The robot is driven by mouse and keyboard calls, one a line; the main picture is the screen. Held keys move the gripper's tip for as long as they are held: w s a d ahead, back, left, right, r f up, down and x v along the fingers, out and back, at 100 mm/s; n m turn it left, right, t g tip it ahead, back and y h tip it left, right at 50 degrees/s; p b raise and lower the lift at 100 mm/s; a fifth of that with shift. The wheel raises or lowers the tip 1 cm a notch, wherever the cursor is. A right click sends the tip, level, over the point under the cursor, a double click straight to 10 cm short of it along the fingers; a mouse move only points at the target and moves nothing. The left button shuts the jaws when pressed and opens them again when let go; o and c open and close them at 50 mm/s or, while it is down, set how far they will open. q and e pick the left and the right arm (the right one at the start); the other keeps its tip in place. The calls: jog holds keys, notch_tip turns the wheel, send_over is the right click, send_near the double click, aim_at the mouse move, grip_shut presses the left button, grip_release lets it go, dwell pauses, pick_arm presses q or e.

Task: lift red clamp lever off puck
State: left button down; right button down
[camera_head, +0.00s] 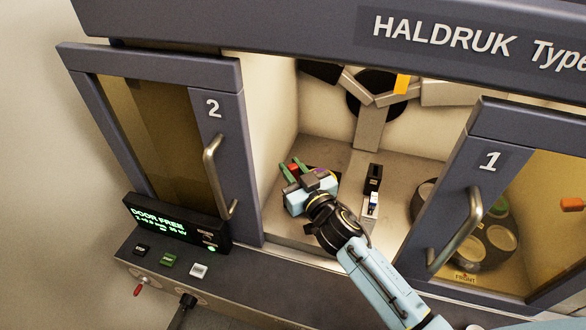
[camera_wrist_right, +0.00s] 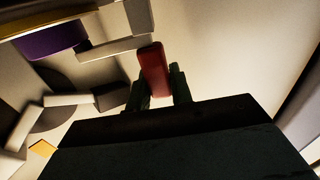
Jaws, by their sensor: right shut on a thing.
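The red clamp lever (camera_wrist_right: 154,70) shows in the right wrist view, upright between the two dark fingers of my right gripper (camera_wrist_right: 159,92). The fingers are shut on it. In the head view my right gripper (camera_head: 291,170) reaches into the chamber at left, and a little of the red lever (camera_head: 294,167) shows between its green fingers. A purple piece (camera_wrist_right: 50,40) lies beyond the lever in the wrist view. I cannot tell whether it is the puck, or whether the lever touches anything below. My left gripper is not in view.
Door 2 (camera_head: 214,150) stands left of the chamber opening, door 1 (camera_head: 478,190) right. A small black block (camera_head: 373,178) stands on the chamber floor right of my gripper. Grey arms (camera_head: 368,130) fill the back. A display box (camera_head: 165,222) sits at front left.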

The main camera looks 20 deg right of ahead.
jog(key=shift+a+n, duration=0.15)
jog(key=shift+n, duration=0.15)
jog(key=n, duration=0.1)
jog(key=a+n, duration=0.1)
jog(key=n, duration=0.2)
jog(key=shift+s+a+f+b, duration=0.25)
jog(key=shift+a+f+b, duration=0.1)
jog(key=shift+a+b, duration=0.05)
jog(key=shift+s+a+f+n+b, duration=0.1)
jog(key=shift+a+f+n+b, duration=0.2)
jog(key=shift+n, duration=0.8)
jog(key=shift+a+f+n+b, duration=0.25)
jog(key=shift+a+n+b, duration=0.05)
jog(key=shift+n, duration=0.8)
jog(key=shift+s+a+f+n+b, duration=0.1)
jog(key=shift+a+f+n+b, duration=0.2)
jog(key=shift+n, duration=0.8)
jog(key=shift+f, duration=0.1)
jog(key=c, duration=1.2)
grip_release()
jog(key=shift+c, duration=0.2)
jog(key=s+d+b, duration=0.1)
jog(key=s+d, duration=0.1)
jog(key=s, duration=1.1)
jog(key=shift+d, duration=0.25)
